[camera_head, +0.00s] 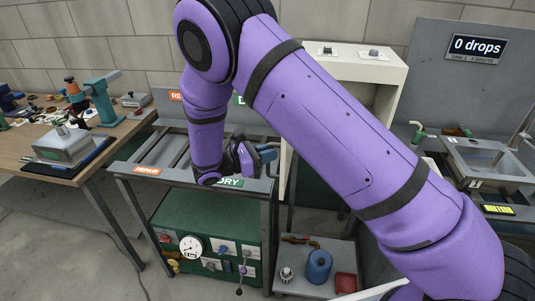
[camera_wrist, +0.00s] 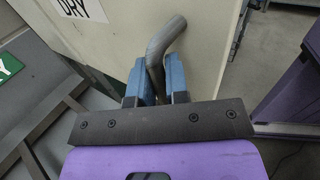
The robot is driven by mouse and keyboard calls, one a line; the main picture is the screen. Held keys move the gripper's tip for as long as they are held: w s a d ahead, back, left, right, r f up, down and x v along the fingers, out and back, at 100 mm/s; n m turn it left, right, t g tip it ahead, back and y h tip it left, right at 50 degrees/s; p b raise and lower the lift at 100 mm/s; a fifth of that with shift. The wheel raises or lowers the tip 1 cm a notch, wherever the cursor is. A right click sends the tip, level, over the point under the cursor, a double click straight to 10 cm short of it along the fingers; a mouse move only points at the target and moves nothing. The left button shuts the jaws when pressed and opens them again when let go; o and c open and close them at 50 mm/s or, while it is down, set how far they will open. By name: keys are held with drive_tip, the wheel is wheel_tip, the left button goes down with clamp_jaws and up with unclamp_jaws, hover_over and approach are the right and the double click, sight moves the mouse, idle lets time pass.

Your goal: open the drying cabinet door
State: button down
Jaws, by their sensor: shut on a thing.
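The cream drying cabinet (camera_head: 345,68) stands behind my purple arm in the head view, which hides much of its front. In the wrist view its cream door (camera_wrist: 125,42) fills the upper middle and bears a white DRY label (camera_wrist: 82,8). A bent grey bar handle (camera_wrist: 166,38) sticks out from the door. My gripper (camera_wrist: 156,82) has its blue fingers shut on the handle, one on each side. In the head view my gripper (camera_head: 266,154) is at the cabinet's left side, above the rack. I cannot tell how far the door stands open.
A rack with an orange REPAIR label (camera_head: 147,170) and a green DRY label (camera_head: 229,182) lies below my gripper. A green panel box (camera_head: 207,225) sits beneath it. A wooden workbench (camera_head: 100,150) is at left, a sink (camera_head: 490,160) at right.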

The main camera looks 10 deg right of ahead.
drive_tip(key=shift+w+a, duration=0.15)
drive_tip(key=c, duration=1.1)
unclamp_jaws()
drive_tip(key=shift+c, duration=0.2)
drive_tip(key=s+a, duration=0.2)
drive_tip(key=a, duration=0.8)
drive_tip(key=shift+a, duration=0.3)
